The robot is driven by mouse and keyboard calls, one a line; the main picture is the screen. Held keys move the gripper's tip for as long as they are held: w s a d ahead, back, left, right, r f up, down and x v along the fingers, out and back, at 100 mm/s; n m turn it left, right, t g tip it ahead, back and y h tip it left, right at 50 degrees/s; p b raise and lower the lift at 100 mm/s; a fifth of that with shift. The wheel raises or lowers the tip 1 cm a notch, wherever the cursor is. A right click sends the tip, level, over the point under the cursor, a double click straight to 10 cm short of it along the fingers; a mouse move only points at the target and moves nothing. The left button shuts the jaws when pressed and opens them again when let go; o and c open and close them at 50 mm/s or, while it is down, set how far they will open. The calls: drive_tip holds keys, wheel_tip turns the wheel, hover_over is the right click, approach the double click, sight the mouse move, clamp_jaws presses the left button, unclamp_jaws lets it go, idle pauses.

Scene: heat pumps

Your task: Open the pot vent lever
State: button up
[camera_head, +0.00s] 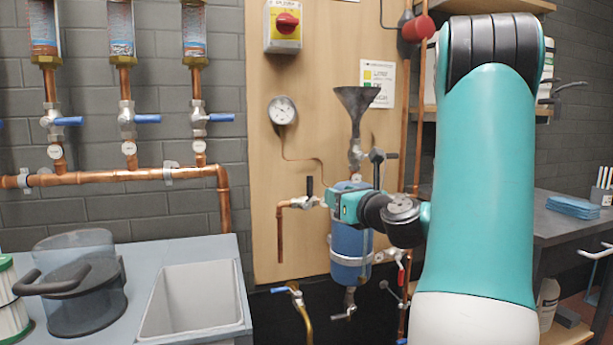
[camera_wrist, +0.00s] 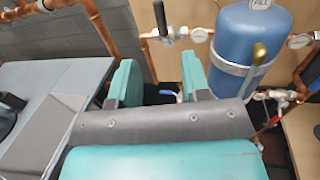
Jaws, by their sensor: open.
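The blue pot (camera_head: 349,250) is mounted on the wooden panel below a dark funnel, and it shows at the upper right in the wrist view (camera_wrist: 248,35). A valve with an upright black lever (camera_head: 310,187) sits on the copper pipe left of the pot; the lever also shows in the wrist view (camera_wrist: 160,17). I cannot tell which lever is the vent. My gripper (camera_head: 340,204) is in front of the pot's upper part in the head view and hides some of it. In the wrist view my gripper (camera_wrist: 160,80) is open, with nothing between its teal fingers.
The funnel (camera_head: 357,100) stands above the pot, with another black lever (camera_head: 376,165) below it. A blue-handled valve (camera_head: 290,292) and a red-handled valve (camera_head: 401,275) are lower down. A grey bench with a sink (camera_head: 190,305) stands at the left.

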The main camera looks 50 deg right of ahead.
sight(311, 185)
drive_tip(key=p+x, duration=1.4)
drive_tip(key=p, duration=0.1)
drive_tip(key=shift+w+d+f, duration=0.1)
drive_tip(key=shift+w, duration=0.2)
drive_tip(key=shift+w+d+f, duration=0.15)
drive_tip(key=shift+w+d, duration=0.1)
drive_tip(key=shift+w, duration=0.2)
clamp_jaws()
